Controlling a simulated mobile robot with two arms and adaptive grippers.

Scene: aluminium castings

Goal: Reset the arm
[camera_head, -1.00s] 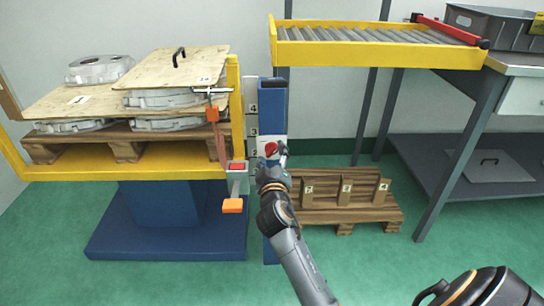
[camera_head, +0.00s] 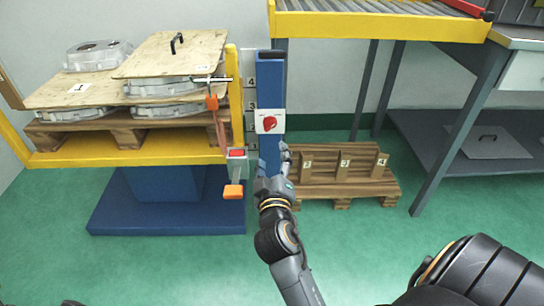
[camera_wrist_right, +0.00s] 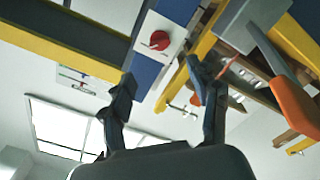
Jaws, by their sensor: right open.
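My right gripper (camera_head: 273,160) is in front of the blue post (camera_head: 270,85), below the red knob (camera_head: 269,122) on its white plate. The knob is fully visible and the gripper does not cover it. In the right wrist view the two dark fingers of the gripper (camera_wrist_right: 163,85) are spread with nothing between them. The red knob (camera_wrist_right: 159,40) shows beyond the fingertips, apart from them.
Left of the post, a yellow lift frame (camera_head: 130,158) carries a pallet with castings and boards. An orange-ended lever (camera_head: 234,191) hangs beside the gripper. A wooden pallet rack (camera_head: 345,185) stands right of the arm. A roller conveyor (camera_head: 385,22) is above.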

